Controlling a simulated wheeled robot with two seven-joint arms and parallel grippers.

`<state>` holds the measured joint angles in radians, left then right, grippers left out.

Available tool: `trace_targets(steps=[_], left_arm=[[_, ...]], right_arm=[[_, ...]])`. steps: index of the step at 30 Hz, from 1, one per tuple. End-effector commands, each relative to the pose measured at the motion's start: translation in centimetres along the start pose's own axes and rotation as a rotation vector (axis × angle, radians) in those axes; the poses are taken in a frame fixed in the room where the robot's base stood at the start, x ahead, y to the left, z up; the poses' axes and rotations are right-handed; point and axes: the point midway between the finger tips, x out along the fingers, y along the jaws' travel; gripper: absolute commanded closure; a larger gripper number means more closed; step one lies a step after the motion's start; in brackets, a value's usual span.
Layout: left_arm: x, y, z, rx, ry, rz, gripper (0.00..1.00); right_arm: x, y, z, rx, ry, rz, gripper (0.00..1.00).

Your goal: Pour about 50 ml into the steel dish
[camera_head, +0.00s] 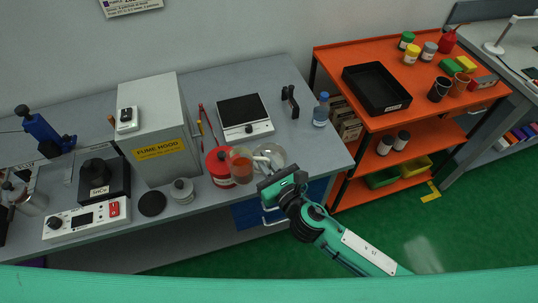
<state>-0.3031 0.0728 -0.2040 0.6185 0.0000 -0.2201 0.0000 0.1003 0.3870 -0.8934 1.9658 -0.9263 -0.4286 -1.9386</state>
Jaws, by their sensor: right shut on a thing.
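My right gripper (264,170) reaches in from the lower right over the bench's front edge and is shut on a clear beaker (241,167) with reddish-amber liquid. The fingers are partly hidden, and I cannot tell whether the beaker touches the bench or how far it tilts. A round, shiny grey dish (275,153), which looks like the steel dish, lies just behind the gripper, to the right of the beaker. The gripper covers part of it, and its contents are unclear. My left gripper is not in view.
A red container (217,167) stands close left of the beaker. A scale (244,117) sits behind, a blue-capped bottle (321,110) at the right. The fume hood box (155,130) and a black disc (152,203) are left. An orange cart (335,60) stands at the right.

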Motion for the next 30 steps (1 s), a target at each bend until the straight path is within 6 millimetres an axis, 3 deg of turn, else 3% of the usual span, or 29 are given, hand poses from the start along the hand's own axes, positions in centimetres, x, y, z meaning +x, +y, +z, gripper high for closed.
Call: trace_targets(steps=[14, 29, 30], left_arm=[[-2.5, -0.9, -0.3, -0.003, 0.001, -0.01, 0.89], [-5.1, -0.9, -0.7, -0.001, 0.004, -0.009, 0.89], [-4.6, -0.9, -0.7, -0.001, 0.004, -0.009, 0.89]], right_arm=[[0.4, -1.0, 0.2, 0.162, 0.079, 0.001, 1.0], [1.2, -2.6, -0.9, 0.453, 0.222, 0.004, 1.0], [1.3, -2.7, -1.7, 0.477, 0.234, 0.005, 1.0]])
